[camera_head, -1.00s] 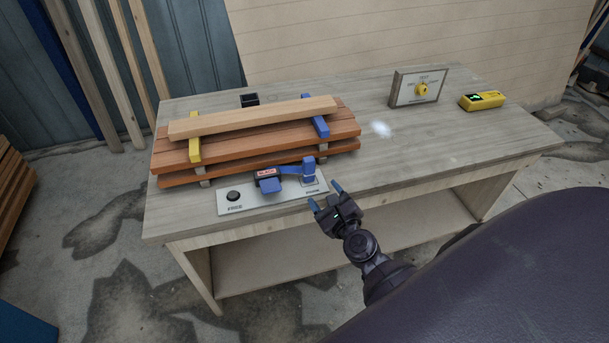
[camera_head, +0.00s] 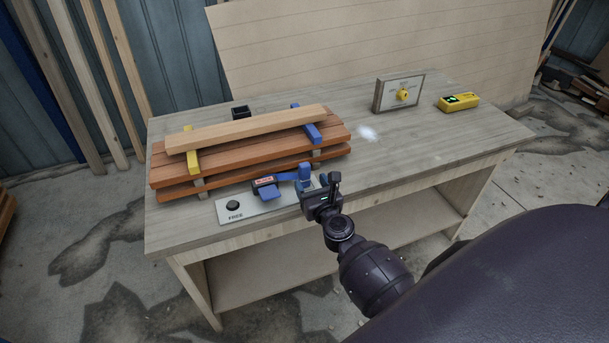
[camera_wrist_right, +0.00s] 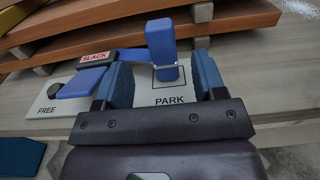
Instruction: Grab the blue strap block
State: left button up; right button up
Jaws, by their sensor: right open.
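The blue strap block (camera_head: 305,173) stands upright at the right end of the grey plate on the workbench. In the right wrist view the block (camera_wrist_right: 161,47) stands on the square marked PARK, with a blue strap (camera_wrist_right: 131,55) running left from it to a part labelled SLACK (camera_wrist_right: 95,58). My right gripper (camera_head: 319,184) is at the bench's front edge, close to the block. Its open fingers (camera_wrist_right: 163,82) lie to the left and right of the block in the wrist view, with gaps on both sides. My left gripper is not in view.
Stacked brown boards (camera_head: 250,155) lie behind the plate, with a yellow block (camera_head: 192,160) and a blue block (camera_head: 313,133) at them. A black knob (camera_head: 233,205) sits by FREE. A framed panel (camera_head: 398,93) and yellow device (camera_head: 459,102) stand at the right; the bench between is clear.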

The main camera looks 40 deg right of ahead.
aim_at(306, 175)
jog(key=x, duration=0.5)
jog(key=shift+d+f+b, duration=0.1)
jog(key=shift+f+b, duration=0.25)
jog(key=shift+w+d, duration=0.1)
jog(key=shift+w, duration=0.35)
jog(key=shift+c, duration=0.5)
jog(key=shift+r, duration=0.1)
jog(key=c, duration=1)
